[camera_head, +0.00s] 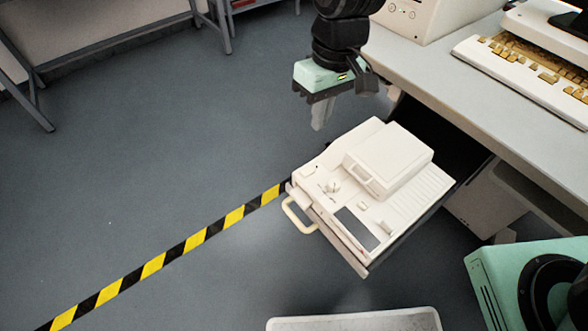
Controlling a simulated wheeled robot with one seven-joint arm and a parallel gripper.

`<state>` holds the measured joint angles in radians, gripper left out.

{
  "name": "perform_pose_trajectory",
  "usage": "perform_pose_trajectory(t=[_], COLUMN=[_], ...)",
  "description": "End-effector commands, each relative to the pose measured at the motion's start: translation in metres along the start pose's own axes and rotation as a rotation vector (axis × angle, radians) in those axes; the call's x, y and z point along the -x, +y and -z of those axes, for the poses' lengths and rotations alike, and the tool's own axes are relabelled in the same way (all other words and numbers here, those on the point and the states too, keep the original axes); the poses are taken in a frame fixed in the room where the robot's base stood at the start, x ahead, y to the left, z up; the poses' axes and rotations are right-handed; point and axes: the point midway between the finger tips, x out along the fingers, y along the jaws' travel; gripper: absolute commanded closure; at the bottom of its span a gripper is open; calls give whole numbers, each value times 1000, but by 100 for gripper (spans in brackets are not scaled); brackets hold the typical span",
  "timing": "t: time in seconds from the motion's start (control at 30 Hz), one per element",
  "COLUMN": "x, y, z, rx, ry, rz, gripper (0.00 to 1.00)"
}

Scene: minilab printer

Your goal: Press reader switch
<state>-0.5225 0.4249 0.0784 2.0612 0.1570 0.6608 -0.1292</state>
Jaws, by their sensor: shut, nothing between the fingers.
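A cream-coloured reader device (408,196) sits on a pulled-out drawer or shelf in the middle right of the head view. It has a raised block (402,150) on top, a small knob-like switch (332,186), a dark rectangular panel (357,228) and a small part (384,228) near its front right. My gripper (320,116) hangs above and behind the device, at its upper left, pointing down. Its fingers are together and empty. It is apart from the device. Which small part is the reader switch is hard to tell.
A grey desk (430,62) with a cream keyboard (530,75) and a cream machine (415,14) stands at the upper right. A looped handle (292,217) juts from the drawer's front. A white-rimmed object (355,322) is at the bottom. The floor (150,140) at left is clear, with a striped line (170,255).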

Motion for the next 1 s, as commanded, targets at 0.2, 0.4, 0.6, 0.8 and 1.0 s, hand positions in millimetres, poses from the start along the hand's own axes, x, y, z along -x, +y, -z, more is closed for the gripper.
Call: perform_pose_trajectory(t=[0.2, 0.4, 0.6, 0.8, 1.0], x=[-21, -20, -24, -52, -93], y=[9, 9, 9, 9, 10], z=[13, 14, 13, 12, 12], rx=[-4, -5, -5, -6, -5], ry=[-2, -2, -3, -7, -6], rz=[-6, -6, -6, -6, -6], gripper=[100, 100, 100, 100, 100])
